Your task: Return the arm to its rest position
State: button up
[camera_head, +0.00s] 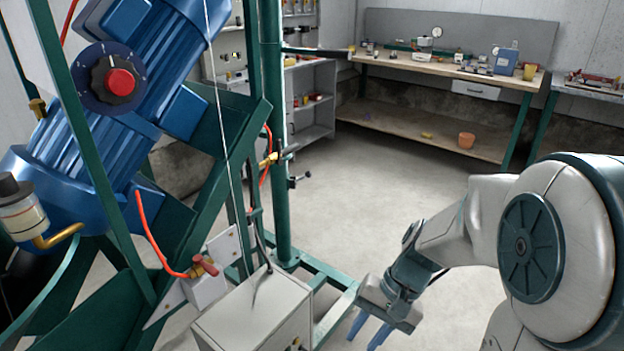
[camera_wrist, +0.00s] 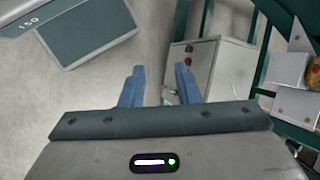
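My gripper (camera_head: 368,330) is low in the centre right of the head view, with its blue fingers pointing down. In the wrist view my gripper (camera_wrist: 157,80) shows two blue fingers apart, with bare floor between them. It is open and holds nothing. My arm comes in from the right edge of the head view and is bent at a large round joint. The gripper is to the right of a grey metal box (camera_head: 255,312) and apart from it, as far as I can tell.
A blue motor (camera_head: 110,90) with a red-centred dial (camera_head: 119,83) fills the left, in a green frame (camera_head: 272,130). A red-handled valve (camera_head: 205,266) is beside the grey box. A workbench (camera_head: 400,62) and shelves (camera_head: 312,85) stand behind. The middle floor (camera_head: 380,190) is clear.

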jog(key=s+d+r+n+t+h+p, duration=0.1)
jog(key=d+r+t+h+p, duration=0.1)
jog(key=r, duration=0.6)
jog(key=s+d+r+n+t+h+p, duration=0.2)
jog(key=d+r+t+h+p, duration=0.1)
jog(key=r, duration=0.5)
jog(key=shift+s+n+p, duration=0.25)
jog(key=shift+n+p, duration=0.05)
jog(key=shift+p, duration=0.55)
jog(key=shift+o, duration=0.8)
jog(key=shift+d, duration=0.1)
